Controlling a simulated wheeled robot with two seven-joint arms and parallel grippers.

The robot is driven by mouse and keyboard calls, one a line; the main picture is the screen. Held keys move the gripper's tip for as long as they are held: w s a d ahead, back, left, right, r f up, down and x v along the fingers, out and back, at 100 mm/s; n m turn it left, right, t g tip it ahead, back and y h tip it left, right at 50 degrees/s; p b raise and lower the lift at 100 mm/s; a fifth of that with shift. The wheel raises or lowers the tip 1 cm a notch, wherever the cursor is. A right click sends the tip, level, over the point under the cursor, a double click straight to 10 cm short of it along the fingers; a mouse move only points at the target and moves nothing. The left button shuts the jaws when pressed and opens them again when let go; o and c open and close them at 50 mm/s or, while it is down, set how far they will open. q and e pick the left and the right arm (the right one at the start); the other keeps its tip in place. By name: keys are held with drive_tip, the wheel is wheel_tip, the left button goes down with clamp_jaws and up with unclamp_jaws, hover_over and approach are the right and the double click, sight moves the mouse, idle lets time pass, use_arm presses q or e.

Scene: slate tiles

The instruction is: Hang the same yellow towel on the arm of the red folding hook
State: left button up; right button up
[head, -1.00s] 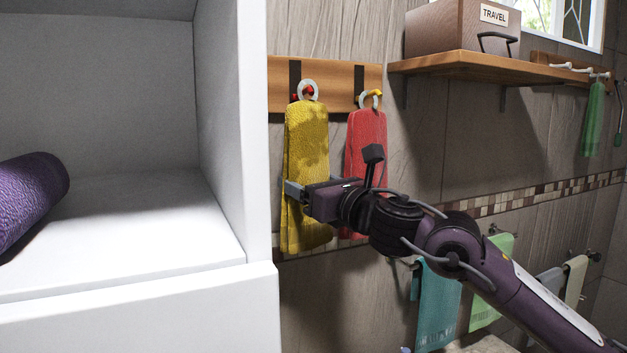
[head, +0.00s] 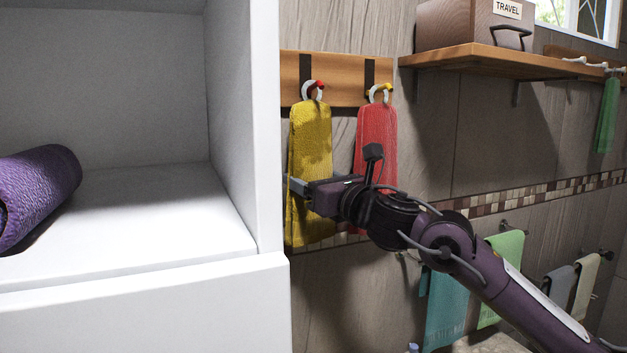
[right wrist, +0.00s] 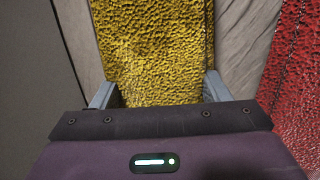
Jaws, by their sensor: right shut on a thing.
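The yellow towel (head: 310,135) hangs upright in front of the wooden hook board, its pale ring (head: 305,92) at the top. The red folding hook (head: 320,84) shows its red tip at the ring's upper right. The ring looks to be around the hook's arm, but I cannot tell whether it bears the towel's weight. My right gripper (head: 299,187) is shut on the towel below its middle. In the right wrist view the towel (right wrist: 155,45) fills the space between both fingers (right wrist: 160,90). My left gripper is not in view.
A red towel (head: 377,130) hangs close on the right from a yellow-tipped hook (head: 388,88). A white cabinet (head: 245,130) with a rolled purple towel (head: 40,190) stands on the left. A wooden shelf (head: 450,57) with a box (head: 470,25) juts out at upper right.

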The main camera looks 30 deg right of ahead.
drive_tip(key=o, duration=1.1)
drive_tip(key=shift+f, duration=0.1)
drive_tip(key=b+v, duration=0.5)
drive_tip(key=v, duration=0.2)
drive_tip(key=shift+s, duration=0.4)
drive_tip(key=shift+d, duration=0.1)
